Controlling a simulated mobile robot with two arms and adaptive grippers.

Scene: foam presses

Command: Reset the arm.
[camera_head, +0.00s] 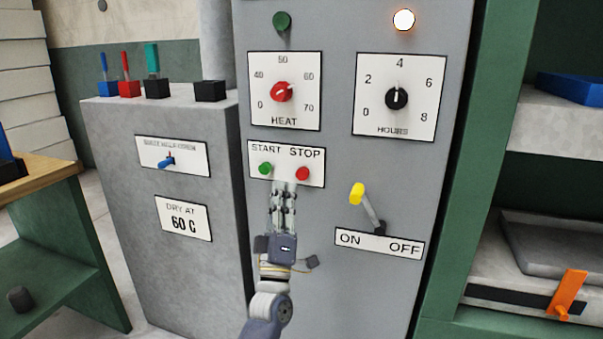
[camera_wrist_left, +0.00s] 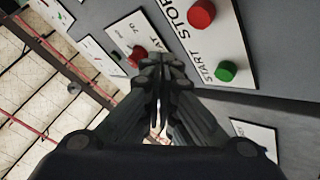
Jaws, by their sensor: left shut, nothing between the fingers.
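My left gripper (camera_head: 284,188) is shut and empty in front of the grey control panel (camera_head: 335,205), just below the START/STOP plate (camera_head: 285,152). Its fingertips are near the green START button (camera_head: 265,168) and the red STOP button (camera_head: 303,174); I cannot tell whether they touch the panel. The left wrist view shows the closed fingers (camera_wrist_left: 162,75) pointing along the panel, with the red button (camera_wrist_left: 201,13) and green button (camera_wrist_left: 226,71) to their right. My right gripper is not in view.
Above are a red HEAT dial (camera_head: 282,92) and a black HOURS dial (camera_head: 397,98), with a lit lamp (camera_head: 404,19). A yellow-tipped lever (camera_head: 357,193) stands right of my gripper, over the ON/OFF plate (camera_head: 379,244). A grey cabinet (camera_head: 120,240) adjoins on the left, green shelving (camera_head: 455,240) on the right.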

